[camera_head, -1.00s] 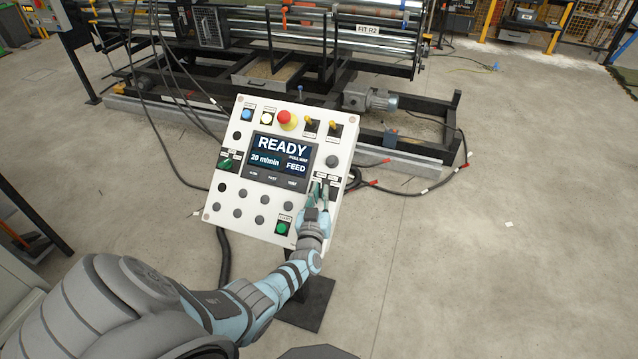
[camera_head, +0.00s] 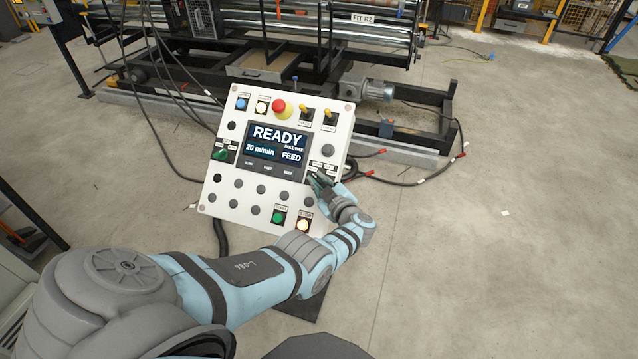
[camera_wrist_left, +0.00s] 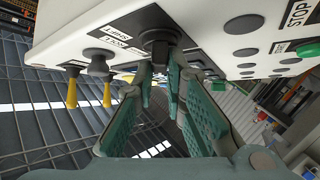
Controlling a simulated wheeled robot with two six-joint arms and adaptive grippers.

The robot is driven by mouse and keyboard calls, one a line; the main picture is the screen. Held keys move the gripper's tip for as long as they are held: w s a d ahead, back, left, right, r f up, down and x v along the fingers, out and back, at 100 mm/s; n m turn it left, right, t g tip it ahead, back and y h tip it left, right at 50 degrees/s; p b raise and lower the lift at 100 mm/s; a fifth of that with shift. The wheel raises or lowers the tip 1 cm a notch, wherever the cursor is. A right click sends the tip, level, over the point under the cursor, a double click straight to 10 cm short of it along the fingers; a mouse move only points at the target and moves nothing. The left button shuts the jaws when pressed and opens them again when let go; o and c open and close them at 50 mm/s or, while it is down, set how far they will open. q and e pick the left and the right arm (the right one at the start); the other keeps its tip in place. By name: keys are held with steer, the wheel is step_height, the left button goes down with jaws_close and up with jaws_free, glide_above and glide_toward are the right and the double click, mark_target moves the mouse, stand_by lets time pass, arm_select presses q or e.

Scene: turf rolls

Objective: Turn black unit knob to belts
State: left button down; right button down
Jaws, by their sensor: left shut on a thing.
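The white control panel (camera_head: 222,207) stands tilted in the middle of the head view, its screen (camera_head: 275,152) reading READY, 20 m/min and FEED. My left gripper (camera_head: 317,180) is at the panel's right side, reaching in from the lower right and covering the knob there. In the left wrist view the black knob (camera_wrist_left: 160,38) sits on the panel between my left gripper's green fingertips (camera_wrist_left: 161,70), which are shut on it. My right gripper is not in view.
A red emergency button (camera_head: 281,107), two yellow toggles and a green-handled selector (camera_head: 219,154) are on the panel. A green button (camera_head: 278,217) and a lit amber button (camera_head: 303,226) are below my gripper.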

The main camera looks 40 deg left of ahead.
arm_select(q)
steer(key=shift+r+n+g, duration=0.1)
steer(key=shift+n+g, duration=0.2)
steer(key=c, duration=1.6)
jaws_free()
steer(key=shift+c, duration=0.2)
steer(key=shift+d, duration=0.1)
steer(key=v, duration=0.7)
